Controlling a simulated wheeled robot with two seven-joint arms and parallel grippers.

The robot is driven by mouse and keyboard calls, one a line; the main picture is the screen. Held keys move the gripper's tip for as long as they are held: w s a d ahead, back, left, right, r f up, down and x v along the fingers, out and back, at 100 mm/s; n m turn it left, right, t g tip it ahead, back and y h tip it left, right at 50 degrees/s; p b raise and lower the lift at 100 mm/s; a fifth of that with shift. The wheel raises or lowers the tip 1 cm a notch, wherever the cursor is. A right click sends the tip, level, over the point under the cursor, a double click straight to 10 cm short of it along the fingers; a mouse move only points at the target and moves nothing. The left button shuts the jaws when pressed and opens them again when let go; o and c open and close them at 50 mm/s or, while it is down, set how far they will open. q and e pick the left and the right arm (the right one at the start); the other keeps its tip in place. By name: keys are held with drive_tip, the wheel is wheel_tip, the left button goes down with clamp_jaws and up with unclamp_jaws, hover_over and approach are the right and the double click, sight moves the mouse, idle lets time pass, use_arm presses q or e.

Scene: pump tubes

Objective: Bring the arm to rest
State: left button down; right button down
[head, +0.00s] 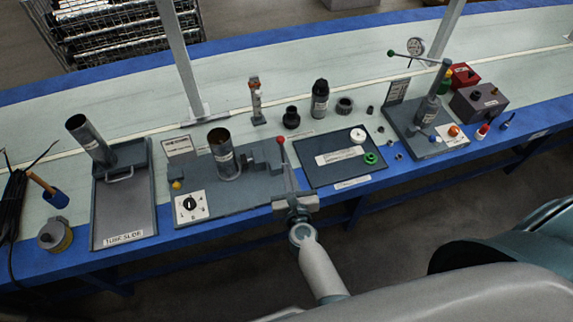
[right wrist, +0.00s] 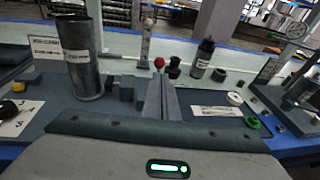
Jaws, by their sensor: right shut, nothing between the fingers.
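My right gripper (head: 291,190) reaches over the front edge of the bench, near the right end of the middle fixture, in the head view. Its fingers (right wrist: 161,98) are shut with nothing between them in the right wrist view. A red ball knob (head: 281,140) shows just beyond the fingertips. One tube (head: 224,155) stands upright in the middle fixture; it also shows in the right wrist view (right wrist: 84,55). My left gripper is not in view.
A dark mat (head: 325,172) with a white cap and green ring lies right of the gripper. A press with a green-knobbed lever (head: 425,110) and gauge stands farther right. A black bottle (head: 319,99) and small parts stand behind. The floor in front of the bench (head: 400,220) is clear.

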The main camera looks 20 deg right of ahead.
idle(0.6)
drive_tip(key=s+a+f+n+g+y+b, duration=0.1)
drive_tip(key=s+a+f+n+g+y, duration=0.1)
drive_tip(key=s+f+n, duration=0.75)
drive_tip(key=s+a+f+n+g+y+b, duration=0.2)
drive_tip(key=f+n, duration=0.5)
drive_tip(key=f, duration=0.7)
drive_tip(key=s+d+f+n+g+b, duration=0.15)
drive_tip(key=s+f+n+g, duration=0.35)
drive_tip(key=s+f+n, duration=0.8)
drive_tip(key=s+d+f+n+g, duration=0.2)
drive_tip(key=s+d+f+n, duration=0.1)
drive_tip(key=s, duration=0.5)
drive_tip(key=s+d+f+n+g+b, duration=0.1)
drive_tip(key=s+d+f+n, duration=0.2)
drive_tip(key=s, duration=0.6)
drive_tip(key=s+d+f+n+g+h+b, duration=0.1)
drive_tip(key=s+d+f+n+g, duration=0.1)
drive_tip(key=s+f+n, duration=0.3)
drive_tip(key=s+d+f, duration=0.1)
drive_tip(key=s, duration=0.2)
drive_tip(key=shift+s+d+f+g, duration=0.15)
drive_tip(key=shift+s+f+g, duration=0.05)
drive_tip(key=shift+f+g, duration=0.1)
